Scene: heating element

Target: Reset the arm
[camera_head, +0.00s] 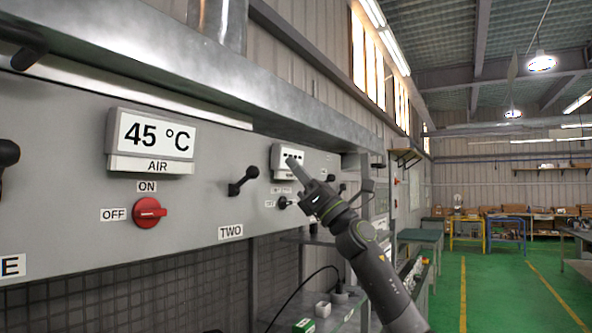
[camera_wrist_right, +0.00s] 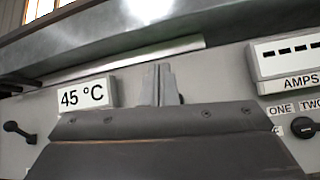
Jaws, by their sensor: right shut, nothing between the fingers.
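My right arm comes in from the lower right in the head view. Its gripper (camera_head: 292,165) is shut and empty, raised in front of the grey control panel (camera_head: 60,215), close to a small white meter box (camera_head: 280,152). It partly hides that box and the panel behind it. In the right wrist view the shut fingers (camera_wrist_right: 158,85) point up at the panel, between the 45 °C display (camera_wrist_right: 82,96) and the AMPS meter (camera_wrist_right: 288,62). I cannot tell whether the fingers touch the panel. My left gripper is not in view.
The panel carries a 45 °C AIR display (camera_head: 152,140), a red knob (camera_head: 149,212) at OFF and a black lever (camera_head: 243,181) above TWO. A metal ledge (camera_head: 190,75) overhangs the panel. Green floor (camera_head: 500,290) lies open to the right.

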